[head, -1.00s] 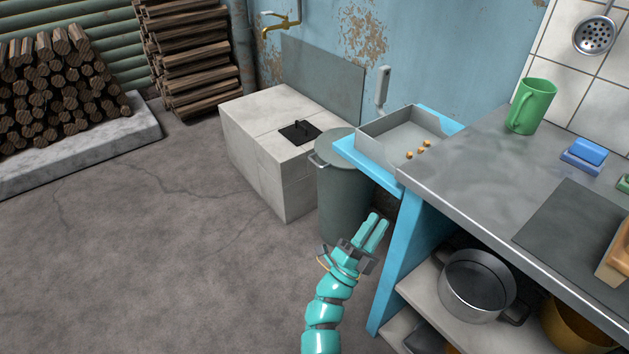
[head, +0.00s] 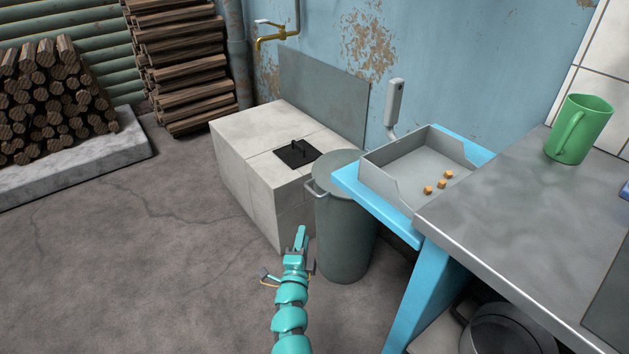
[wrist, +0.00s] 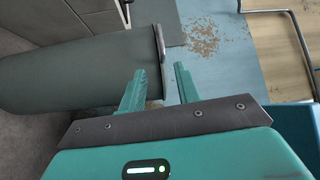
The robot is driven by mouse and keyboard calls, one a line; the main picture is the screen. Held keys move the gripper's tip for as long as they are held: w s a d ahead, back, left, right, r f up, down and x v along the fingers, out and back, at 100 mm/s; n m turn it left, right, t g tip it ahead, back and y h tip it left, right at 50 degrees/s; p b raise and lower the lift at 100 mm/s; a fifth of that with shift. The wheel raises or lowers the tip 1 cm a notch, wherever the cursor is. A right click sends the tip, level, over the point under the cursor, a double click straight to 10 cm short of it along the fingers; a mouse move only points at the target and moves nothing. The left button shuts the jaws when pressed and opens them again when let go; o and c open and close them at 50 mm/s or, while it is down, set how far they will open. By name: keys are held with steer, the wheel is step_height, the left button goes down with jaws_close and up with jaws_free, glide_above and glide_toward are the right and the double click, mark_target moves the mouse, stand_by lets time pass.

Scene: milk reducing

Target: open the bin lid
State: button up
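The bin (head: 345,225) is a grey-green cylinder standing on the floor beside the stone block, partly under the blue shelf. Its flat lid (head: 338,168) lies on top, with a handle (head: 312,188) at the left rim. My gripper (head: 301,235) is in front of the bin, below rim height, and apart from the lid in the head view. In the wrist view the bin (wrist: 75,75) lies sideways at the left, with its lid edge (wrist: 160,60) just beyond the left finger.
A grey tray (head: 385,180) with small orange cubes stands on the blue shelf (head: 400,228), overhanging the bin's right side. The stone block (head: 240,165) stands behind left. A metal counter (head: 500,215) with a green mug (head: 578,130) is at the right.

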mark_target(312, 191)
steer(key=w+b, duration=0.2)
steer(key=w, duration=0.3)
steer(key=w+d+r+b, duration=0.1)
steer(key=w+b, duration=0.1)
steer(key=w, duration=0.4)
steer(key=w+d+r+b, duration=0.1)
steer(key=w+b, duration=0.1)
steer(key=w, duration=0.4)
steer(key=shift+d+r, duration=0.2)
steer(key=shift+d, duration=0.05)
steer(key=shift+c, duration=0.3)
jaws_close()
